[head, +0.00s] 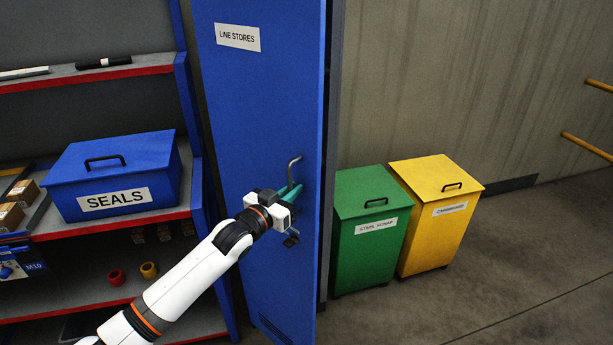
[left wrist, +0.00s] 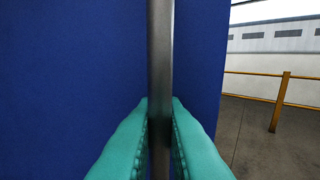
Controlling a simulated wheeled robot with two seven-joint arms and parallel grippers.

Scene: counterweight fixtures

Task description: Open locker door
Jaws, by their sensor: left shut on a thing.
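The blue locker door (head: 255,120) stands tall in the middle of the head view and bears a white LINE STORES label (head: 238,37). Its grey metal bar handle (head: 292,168) is near the door's right edge. My left gripper (head: 290,192) reaches it from the lower left, with its teal fingers around the handle. In the left wrist view the handle (left wrist: 160,60) runs upright between the teal fingers (left wrist: 160,125), which are shut on it against the blue door face (left wrist: 70,70). I cannot tell whether the door is ajar. My right gripper is not in view.
A shelf on the left holds a blue SEALS box (head: 115,170). A green bin (head: 368,235) and a yellow bin (head: 435,220) stand right of the locker by the wall. The floor (head: 500,290) in front of them is clear.

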